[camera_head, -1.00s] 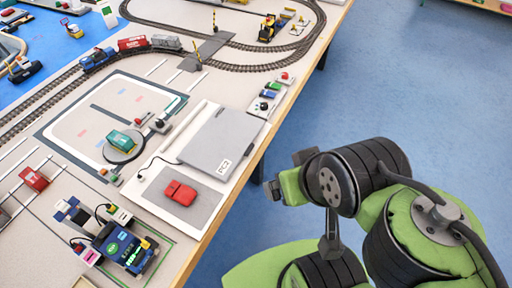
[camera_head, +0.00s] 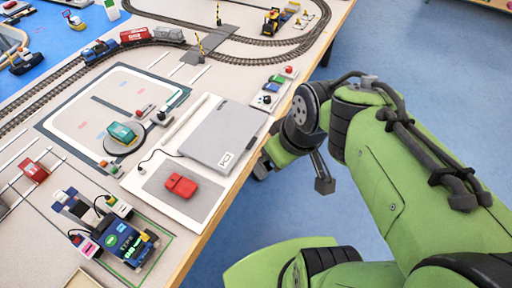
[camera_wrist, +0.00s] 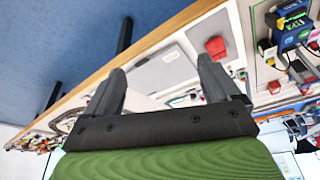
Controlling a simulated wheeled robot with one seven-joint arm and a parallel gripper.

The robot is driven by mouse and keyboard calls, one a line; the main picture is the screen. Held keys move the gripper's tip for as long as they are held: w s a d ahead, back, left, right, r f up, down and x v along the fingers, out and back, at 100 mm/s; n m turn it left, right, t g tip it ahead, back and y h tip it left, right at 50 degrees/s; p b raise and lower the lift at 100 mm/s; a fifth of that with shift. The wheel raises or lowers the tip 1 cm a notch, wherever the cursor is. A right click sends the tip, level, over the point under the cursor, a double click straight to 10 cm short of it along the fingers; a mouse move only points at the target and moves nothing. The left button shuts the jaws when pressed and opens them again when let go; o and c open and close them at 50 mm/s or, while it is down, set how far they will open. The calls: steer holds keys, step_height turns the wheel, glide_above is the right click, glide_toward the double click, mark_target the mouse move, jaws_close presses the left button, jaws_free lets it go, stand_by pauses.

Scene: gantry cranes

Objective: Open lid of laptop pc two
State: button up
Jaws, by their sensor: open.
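The closed grey laptop (camera_head: 222,137) lies flat on a white board near the table's right edge, with a "PC2" label at its front corner. In the wrist view the laptop (camera_wrist: 160,70) shows beyond and between the fingers. My gripper (camera_wrist: 162,78) is open and empty, with its two dark fingers apart. I see no contact between the gripper and the laptop.
Model railway tracks (camera_head: 150,47) and a blue machine (camera_head: 118,240) occupy the table. Blue floor (camera_head: 420,90) is clear at right.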

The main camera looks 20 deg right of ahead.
steer(key=w+d+f+n+g+y+b, duration=0.2)
steer(key=w+f+n+y, duration=0.1)
steer(key=w+f, duration=0.4)
steer(key=n+t+y+b, duration=0.2)
steer(key=t+y+b, duration=0.4)
steer(key=t+y, duration=0.4)
glide_toward(254, 144)
steer(key=shift+t+h, duration=0.7)
steer(key=x, duration=0.2)
steer(key=b+x, duration=0.1)
steer(key=x, duration=0.5)
steer(key=shift+s+a, duration=0.3)
steer(key=shift+s, duration=0.1)
steer(key=shift+w+a+r, duration=0.1)
steer(key=shift+w+a, duration=0.1)
steer(key=shift+c, duration=0.4)
